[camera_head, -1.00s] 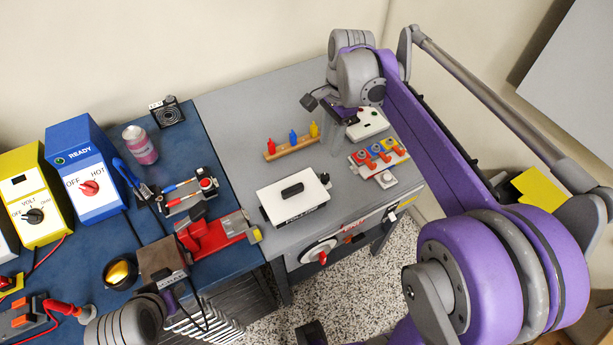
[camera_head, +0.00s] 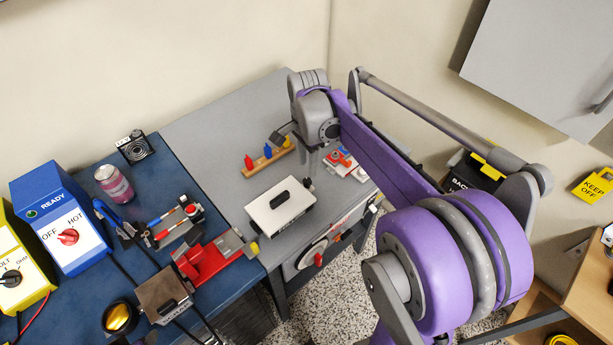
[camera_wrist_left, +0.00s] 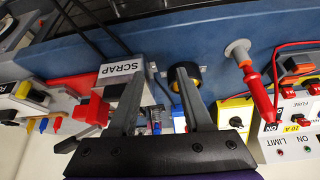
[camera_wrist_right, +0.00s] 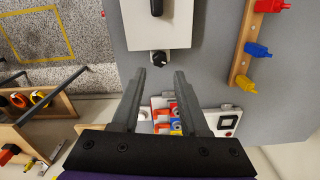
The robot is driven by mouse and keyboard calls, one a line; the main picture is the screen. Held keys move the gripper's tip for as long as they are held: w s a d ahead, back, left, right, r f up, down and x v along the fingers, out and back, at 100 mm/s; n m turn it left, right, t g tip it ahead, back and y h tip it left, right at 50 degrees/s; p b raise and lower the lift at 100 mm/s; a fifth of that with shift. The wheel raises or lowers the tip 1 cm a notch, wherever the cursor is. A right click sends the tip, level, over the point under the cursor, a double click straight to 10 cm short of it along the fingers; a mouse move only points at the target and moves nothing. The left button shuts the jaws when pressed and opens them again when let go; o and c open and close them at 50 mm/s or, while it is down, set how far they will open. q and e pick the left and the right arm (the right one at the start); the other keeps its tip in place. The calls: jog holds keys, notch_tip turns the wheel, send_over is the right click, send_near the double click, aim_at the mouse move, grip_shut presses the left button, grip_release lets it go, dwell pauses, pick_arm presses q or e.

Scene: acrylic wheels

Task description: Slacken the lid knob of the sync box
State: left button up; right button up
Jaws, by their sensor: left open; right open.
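The white box (camera_head: 280,206) with a black handle, which I take for the sync box, sits on the grey bench in the head view. A small black knob (camera_head: 308,183) is at its right end. In the right wrist view the box (camera_wrist_right: 176,28) is at the top, with the knob (camera_wrist_right: 159,57) just below its edge. My right gripper (camera_wrist_right: 162,71) is open and empty. Its fingertips appear just short of the knob in that view, apart from it. My left gripper (camera_wrist_left: 159,66) is open and empty in the left wrist view, near the SCRAP box (camera_wrist_left: 122,69).
A wooden rail with coloured pegs (camera_head: 266,160) stands behind the box. A panel of red and blue parts (camera_head: 343,163) lies to its right. A red vise (camera_head: 207,262) stands at the left on the blue mat.

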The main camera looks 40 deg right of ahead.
aim_at(307, 180)
notch_tip(307, 180, down, 6)
jog(key=shift+r, duration=0.1)
grip_shut()
dwell(0.4)
